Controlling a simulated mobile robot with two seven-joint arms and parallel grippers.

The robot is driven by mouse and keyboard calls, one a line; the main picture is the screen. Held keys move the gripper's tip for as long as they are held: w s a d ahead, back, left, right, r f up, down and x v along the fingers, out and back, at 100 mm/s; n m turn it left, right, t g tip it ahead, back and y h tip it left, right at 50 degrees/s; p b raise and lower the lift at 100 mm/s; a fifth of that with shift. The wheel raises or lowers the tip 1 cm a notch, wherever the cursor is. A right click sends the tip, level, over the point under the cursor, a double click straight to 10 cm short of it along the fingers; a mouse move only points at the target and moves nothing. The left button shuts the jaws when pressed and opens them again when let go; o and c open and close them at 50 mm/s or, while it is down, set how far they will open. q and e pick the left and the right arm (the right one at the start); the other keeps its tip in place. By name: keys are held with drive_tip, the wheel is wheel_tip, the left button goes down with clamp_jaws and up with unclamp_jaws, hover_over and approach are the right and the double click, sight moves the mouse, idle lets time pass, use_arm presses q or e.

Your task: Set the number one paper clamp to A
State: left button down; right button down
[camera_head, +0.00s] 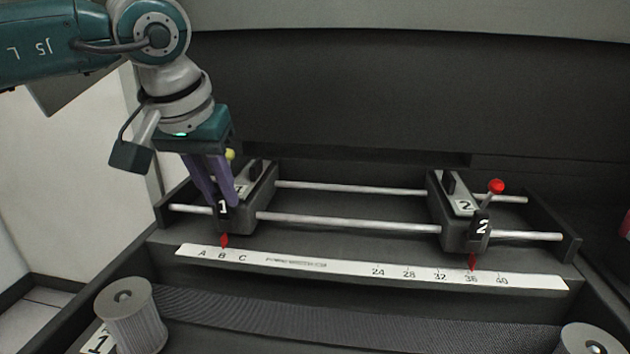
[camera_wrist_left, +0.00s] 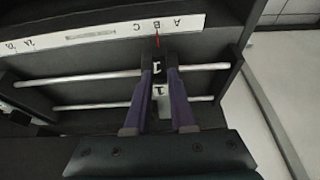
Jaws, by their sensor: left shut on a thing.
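The number one paper clamp (camera_head: 260,192) is a dark block on two silver rails at the left. Its red pointer (camera_head: 225,241) is at the letter B on the white scale (camera_head: 340,267). My left gripper (camera_head: 222,200) has purple fingers shut on the upright tab marked 1 at the clamp's front. In the left wrist view the fingers (camera_wrist_left: 160,68) close around that tab, with the red pointer (camera_wrist_left: 157,41) beside B. The clamp's left side is partly hidden by the fingers. The letter A lies just left of the pointer. My right gripper is not in view.
The number two clamp (camera_head: 452,210), with a red knob (camera_head: 496,186), stands on the rails at the right, its pointer near 36. The left end wall (camera_head: 176,207) is close to clamp one. Ribbed rollers (camera_head: 131,312) and a belt (camera_head: 340,320) lie in front.

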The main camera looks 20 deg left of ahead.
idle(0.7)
use_arm(q)
drive_tip(key=a, duration=0.1)
drive_tip(key=a+b, duration=0.1)
drive_tip(key=a, duration=0.1)
drive_tip(key=shift+s+a, duration=0.15)
drive_tip(key=shift+s, duration=0.2)
drive_tip(key=c, duration=0.8)
unclamp_jaws()
drive_tip(key=shift+a, duration=0.1)
drive_tip(key=shift+o, duration=0.2)
drive_tip(key=shift+r, duration=0.1)
drive_tip(key=b+v, duration=0.1)
drive_tip(key=v, duration=0.8)
drive_tip(key=shift+s+r, duration=0.3)
